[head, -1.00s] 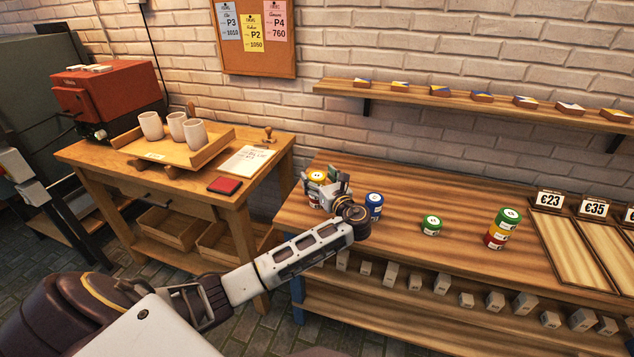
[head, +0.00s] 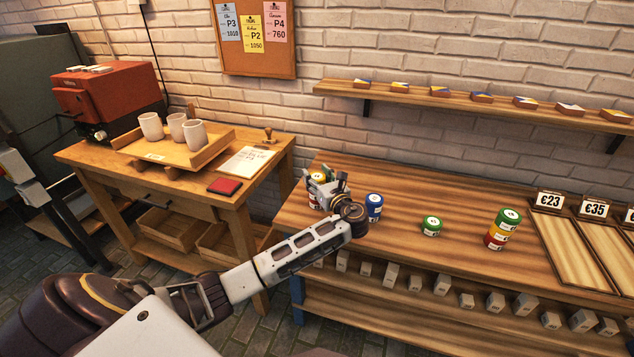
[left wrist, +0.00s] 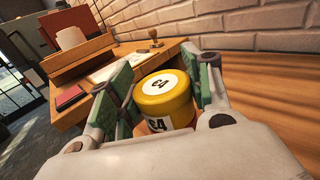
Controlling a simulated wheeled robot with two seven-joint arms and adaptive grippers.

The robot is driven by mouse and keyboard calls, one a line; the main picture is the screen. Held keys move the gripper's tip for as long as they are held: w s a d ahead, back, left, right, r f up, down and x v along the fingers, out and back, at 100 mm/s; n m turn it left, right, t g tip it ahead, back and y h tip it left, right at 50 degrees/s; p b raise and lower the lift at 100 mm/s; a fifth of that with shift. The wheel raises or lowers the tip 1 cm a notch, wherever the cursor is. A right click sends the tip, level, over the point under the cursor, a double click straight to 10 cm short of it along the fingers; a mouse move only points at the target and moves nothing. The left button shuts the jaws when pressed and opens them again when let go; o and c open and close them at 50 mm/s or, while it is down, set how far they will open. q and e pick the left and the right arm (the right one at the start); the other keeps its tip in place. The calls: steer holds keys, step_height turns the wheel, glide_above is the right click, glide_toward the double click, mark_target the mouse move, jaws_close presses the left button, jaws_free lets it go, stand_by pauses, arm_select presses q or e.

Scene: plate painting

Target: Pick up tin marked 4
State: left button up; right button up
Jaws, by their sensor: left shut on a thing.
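A yellow tin (head: 317,177) with a white label stands at the left end of the long bench. In the left wrist view the yellow tin (left wrist: 166,101) shows a 4 on its lid and side labels. My left gripper (head: 323,189) is shut on the yellow tin, with green-padded fingers on either side of it. An orange-red surface shows just under the yellow tin, partly hidden by my gripper. My right gripper is not in view.
A blue tin (head: 374,207) stands close to the right of my left gripper. A green tin (head: 432,226) and a stack of tins (head: 502,229) stand farther right. A side table (head: 276,150) with a tray of cups (head: 205,153) is to the left. Bench between tins is clear.

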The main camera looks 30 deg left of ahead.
mark_target(317, 176)
arm_select(q)
steer(key=shift+c, duration=0.6)
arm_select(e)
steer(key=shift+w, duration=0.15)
arm_select(q)
steer(key=shift+r, duration=0.1)
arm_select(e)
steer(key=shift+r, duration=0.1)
arm_select(q)
steer(key=shift+r, duration=0.8)
step_height(317, 176, up, 8)
steer(key=shift+r+p, duration=0.15)
steer(key=shift+p, duration=0.6)
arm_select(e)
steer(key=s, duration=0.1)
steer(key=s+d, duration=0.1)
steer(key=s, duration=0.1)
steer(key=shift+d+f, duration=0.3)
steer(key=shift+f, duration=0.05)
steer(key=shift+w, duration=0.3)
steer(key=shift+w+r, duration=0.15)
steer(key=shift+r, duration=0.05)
